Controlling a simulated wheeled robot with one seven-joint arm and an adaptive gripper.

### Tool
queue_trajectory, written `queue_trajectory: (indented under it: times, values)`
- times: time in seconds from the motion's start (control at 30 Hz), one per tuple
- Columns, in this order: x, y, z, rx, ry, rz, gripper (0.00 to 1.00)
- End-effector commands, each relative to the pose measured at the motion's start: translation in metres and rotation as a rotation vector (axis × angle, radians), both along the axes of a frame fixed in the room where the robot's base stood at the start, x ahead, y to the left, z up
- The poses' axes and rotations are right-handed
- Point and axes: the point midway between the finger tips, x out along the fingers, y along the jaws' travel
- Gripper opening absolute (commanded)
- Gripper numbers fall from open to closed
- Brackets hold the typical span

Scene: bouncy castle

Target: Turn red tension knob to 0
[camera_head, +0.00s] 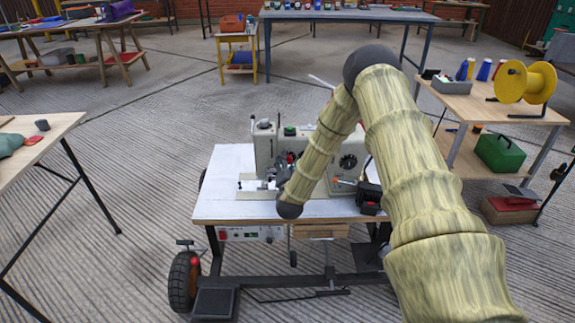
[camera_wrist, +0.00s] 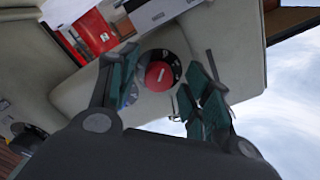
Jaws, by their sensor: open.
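The red tension knob (camera_wrist: 159,76) shows in the wrist view, with a white line on its face and a black dial ring with white marks around it. It sits on the pale body of the sewing machine (camera_wrist: 225,45), which stands on a white-topped table in the head view (camera_head: 265,150). My gripper (camera_wrist: 163,62) is open, with one green-padded finger left of the knob and the other to its right. I cannot tell whether the fingers touch the knob. In the head view my arm covers part of the machine, and the gripper is hard to make out.
The white table (camera_head: 225,200) has a control box (camera_head: 250,234) under its front edge. A black item (camera_head: 369,197) lies at its right end. A wooden shelf table (camera_head: 465,90) with a yellow spool (camera_head: 513,82) stands at right.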

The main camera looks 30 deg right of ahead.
Motion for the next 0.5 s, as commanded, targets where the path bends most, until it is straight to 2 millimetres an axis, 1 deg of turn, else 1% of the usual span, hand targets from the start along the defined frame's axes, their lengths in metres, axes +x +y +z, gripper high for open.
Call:
queue_trajectory:
  times: [0.13,0.27,0.5]
  values:
    - [-0.003,0.002,0.0,0.001,0.001,0.0,0.49]
    - [-0.015,0.009,0.0,0.001,0.001,0.0,0.49]
    - [-0.051,0.032,-0.001,0.001,0.002,0.001,0.49]
